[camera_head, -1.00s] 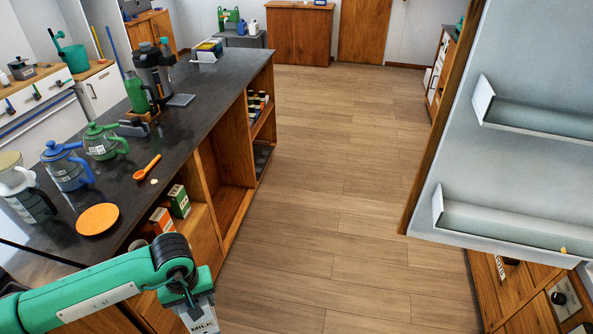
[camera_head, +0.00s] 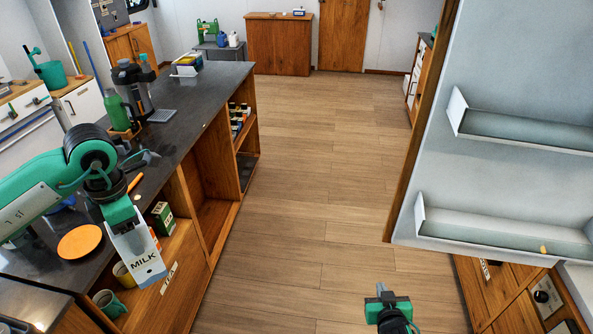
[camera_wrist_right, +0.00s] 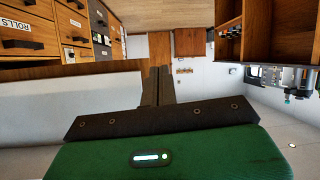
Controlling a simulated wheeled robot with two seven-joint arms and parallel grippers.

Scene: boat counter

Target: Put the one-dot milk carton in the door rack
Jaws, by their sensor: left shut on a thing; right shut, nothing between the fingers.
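My left gripper (camera_head: 122,220) is shut on a white and blue-grey carton marked MILK (camera_head: 143,258), held tilted in front of the counter's open shelves. I cannot make out dots on it. The open white door at the right carries two racks, an upper rack (camera_head: 520,133) and a lower rack (camera_head: 500,236), both apart from the carton. A small yellowish thing (camera_head: 543,249) shows at the lower rack's front edge. My right gripper (camera_head: 381,291) is low over the floor, left of the door; its fingers (camera_wrist_right: 157,86) are together and empty in the right wrist view.
The dark counter (camera_head: 200,90) at left holds an orange plate (camera_head: 80,241), a green bottle (camera_head: 117,112) and a coffee machine (camera_head: 133,88). A green carton (camera_head: 162,217) and mugs (camera_head: 108,302) stand on its shelves. The wooden floor (camera_head: 310,180) between counter and door is clear.

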